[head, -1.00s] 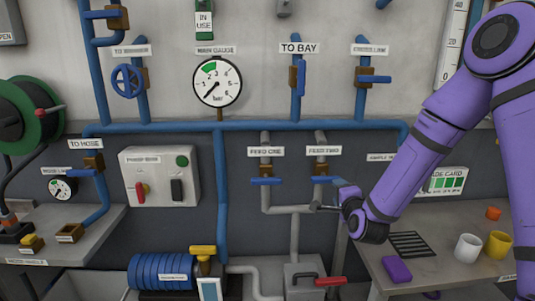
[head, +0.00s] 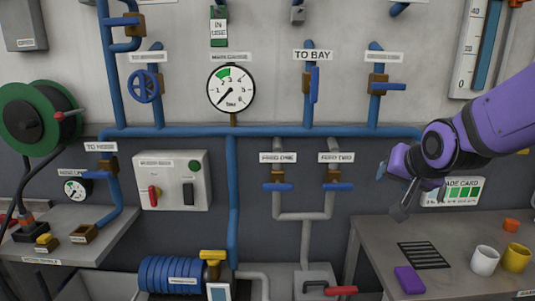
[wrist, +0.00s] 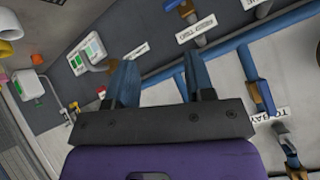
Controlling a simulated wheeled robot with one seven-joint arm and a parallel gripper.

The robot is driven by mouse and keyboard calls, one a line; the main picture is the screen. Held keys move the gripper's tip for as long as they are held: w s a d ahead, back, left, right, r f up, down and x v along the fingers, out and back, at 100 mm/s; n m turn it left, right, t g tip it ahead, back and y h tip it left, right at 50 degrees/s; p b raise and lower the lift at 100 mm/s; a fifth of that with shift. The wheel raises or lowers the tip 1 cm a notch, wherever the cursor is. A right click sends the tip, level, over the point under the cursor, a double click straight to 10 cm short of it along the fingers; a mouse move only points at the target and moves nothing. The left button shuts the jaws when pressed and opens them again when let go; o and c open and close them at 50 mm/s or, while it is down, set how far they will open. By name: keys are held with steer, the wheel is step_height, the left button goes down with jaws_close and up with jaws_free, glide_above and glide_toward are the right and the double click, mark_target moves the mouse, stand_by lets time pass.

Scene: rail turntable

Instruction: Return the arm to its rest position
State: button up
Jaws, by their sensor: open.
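My gripper (head: 402,192) is at the end of my purple arm, on the right in the head view. It hangs in the air in front of the wall, above the right bench, and touches nothing that I can see. In the wrist view its two blue-grey fingers (wrist: 162,88) stand apart with nothing between them. The feed two valve (head: 338,186), with a blue handle lying crosswise, is left of my gripper, apart from it.
The right bench (head: 385,236) holds a purple block (head: 409,279), a white mug (head: 485,261), a yellow mug (head: 516,257) and a black grille (head: 423,255). Blue pipes, valves and a main gauge (head: 231,88) cover the wall. A hose reel (head: 28,120) is at far left.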

steer(key=s+d+r+n+g, duration=0.1)
steer(key=s+r+n+g, duration=0.1)
steer(key=s, duration=0.8)
steer(key=s+d+r+n+g, duration=0.2)
steer(key=s, duration=0.9)
steer(key=shift+s+d+r, duration=0.15)
steer(key=shift+d+r, duration=0.05)
steer(key=shift+r, duration=0.2)
